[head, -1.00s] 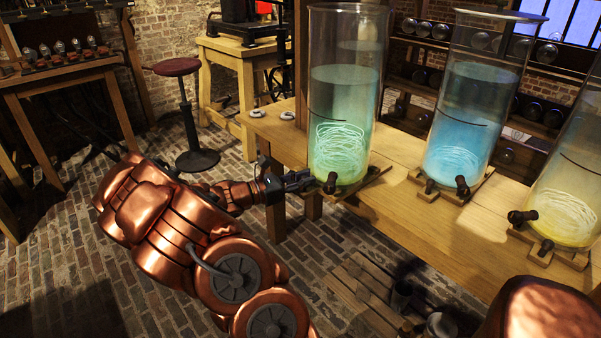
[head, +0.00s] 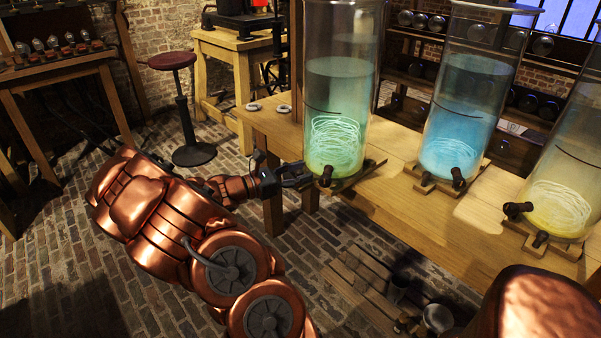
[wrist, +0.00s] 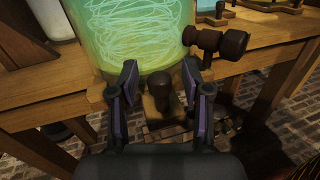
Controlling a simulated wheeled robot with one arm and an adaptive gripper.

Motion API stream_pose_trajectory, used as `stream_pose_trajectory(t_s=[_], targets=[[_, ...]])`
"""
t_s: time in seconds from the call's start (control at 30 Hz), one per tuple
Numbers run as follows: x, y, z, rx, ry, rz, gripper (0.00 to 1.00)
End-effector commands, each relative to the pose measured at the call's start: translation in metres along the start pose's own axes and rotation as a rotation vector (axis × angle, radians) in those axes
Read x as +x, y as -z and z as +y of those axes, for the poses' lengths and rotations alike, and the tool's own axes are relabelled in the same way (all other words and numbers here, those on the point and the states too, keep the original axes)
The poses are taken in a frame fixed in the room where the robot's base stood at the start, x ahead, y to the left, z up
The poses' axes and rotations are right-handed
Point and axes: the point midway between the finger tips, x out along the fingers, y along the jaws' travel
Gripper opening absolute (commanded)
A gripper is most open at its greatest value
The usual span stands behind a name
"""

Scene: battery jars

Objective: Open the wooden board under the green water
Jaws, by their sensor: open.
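The jar of green water (head: 340,125), with pale coiled strands inside, stands at the left end of the long table. A small wooden board (head: 371,168) lies under it, with a dark peg or tap (head: 326,177) at its front. My gripper (head: 303,178) is at the board's front left, level with the table edge. In the wrist view my gripper (wrist: 160,78) is open, its two fingers on either side of a dark upright peg (wrist: 161,90) and a wooden piece (wrist: 158,107). Whether the fingers touch the wood I cannot tell. A dark tap (wrist: 222,42) sticks out at the right.
A blue-water jar (head: 462,115) and a yellowish jar (head: 565,170) stand to the right on the table (head: 420,235). A stool (head: 190,110) stands at the left. A slatted wooden piece with cups (head: 398,288) is below the table. Brick floor lies open at the left.

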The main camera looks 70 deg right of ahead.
Motion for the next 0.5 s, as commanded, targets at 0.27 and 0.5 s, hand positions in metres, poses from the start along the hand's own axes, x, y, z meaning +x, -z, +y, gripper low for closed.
stream_pose_trajectory(t_s=[0.27,0.5], targets=[[-0.034,0.001,0.001,0.0,-0.005,0.003,0.48],[-0.077,0.001,0.002,0.002,-0.007,0.003,0.48]])
